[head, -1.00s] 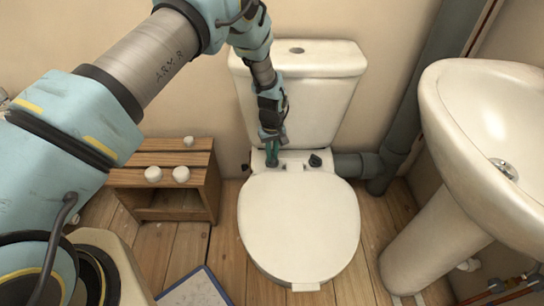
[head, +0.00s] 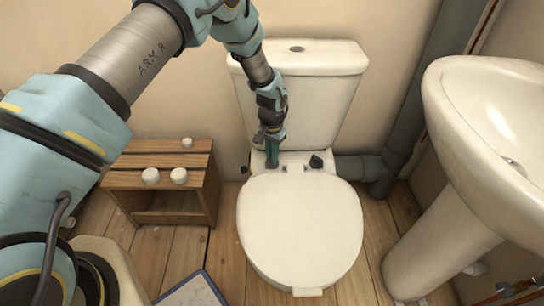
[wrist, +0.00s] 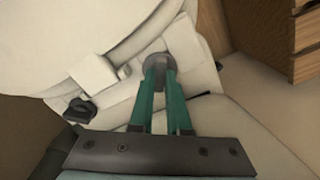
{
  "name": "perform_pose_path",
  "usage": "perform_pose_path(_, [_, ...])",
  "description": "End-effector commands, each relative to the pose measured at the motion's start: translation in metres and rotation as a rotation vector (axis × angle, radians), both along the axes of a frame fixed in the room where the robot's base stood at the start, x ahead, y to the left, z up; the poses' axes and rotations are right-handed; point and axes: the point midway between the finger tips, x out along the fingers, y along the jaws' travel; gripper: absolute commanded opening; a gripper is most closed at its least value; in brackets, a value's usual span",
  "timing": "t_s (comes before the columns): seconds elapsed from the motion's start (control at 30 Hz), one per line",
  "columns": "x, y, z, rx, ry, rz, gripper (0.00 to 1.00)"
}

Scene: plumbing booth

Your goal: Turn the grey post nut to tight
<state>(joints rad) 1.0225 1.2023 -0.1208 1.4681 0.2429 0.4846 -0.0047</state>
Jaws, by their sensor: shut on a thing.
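The grey post nut (wrist: 159,60) shows in the wrist view as a round grey head between the green fingertips, beside the toilet seat hinge. My gripper (wrist: 160,72) is shut on it, with a finger on each side. In the head view my gripper (head: 272,163) points down at the left hinge post, behind the toilet seat (head: 300,225). There the fingers hide the nut. I cannot tell from these views how tight it is.
A dark winged nut (head: 316,161) is at the right hinge; it also shows in the wrist view (wrist: 78,110). The cistern (head: 318,100) rises close behind. A wooden stand (head: 165,163) with white knobs is at left, a basin (head: 490,120) at right.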

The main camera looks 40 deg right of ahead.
Motion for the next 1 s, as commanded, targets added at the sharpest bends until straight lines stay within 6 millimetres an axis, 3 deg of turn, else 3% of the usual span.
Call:
perform_pose_path(0.4, [-0.0015,0.0035,-0.0036,0.008,0.004,-0.186,0.00])
perform_pose_path(0.97, [-0.0013,0.0040,-0.0036,0.009,0.004,-0.210,0.00])
perform_pose_path(1.0, [-0.0013,0.0040,-0.0036,0.009,0.004,-0.210,0.19])
